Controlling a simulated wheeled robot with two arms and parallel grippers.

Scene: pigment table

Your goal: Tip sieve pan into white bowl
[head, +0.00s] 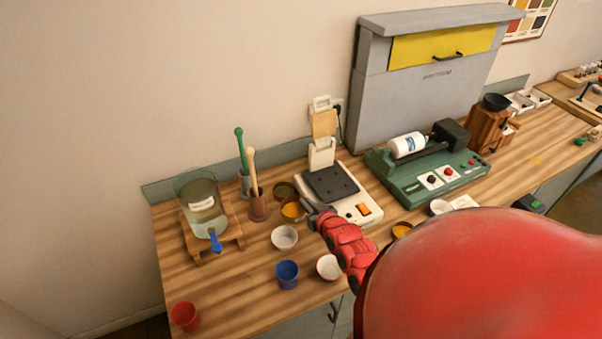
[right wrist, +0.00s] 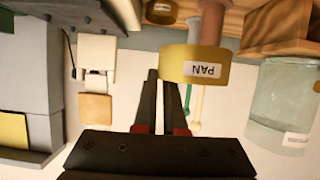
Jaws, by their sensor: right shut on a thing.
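The sieve pan (head: 292,211) is a small brass pan with orange-yellow content, left of the scale in the head view. In the right wrist view its wall (right wrist: 187,72) bears a PAN label, upside down in that picture. My right gripper (head: 315,216) is shut on the pan's rim; its dark fingers (right wrist: 162,95) reach the pan in the wrist view. A whitish bowl (head: 284,238) stands just in front of the pan, and another white bowl (head: 328,267) stands nearer the front edge. I cannot tell which is meant. My left gripper is not in view.
A brass ring (head: 285,189) lies behind the pan. Blue (head: 287,275) and red (head: 185,316) cups stand in front. Clear wood lies between these cups.

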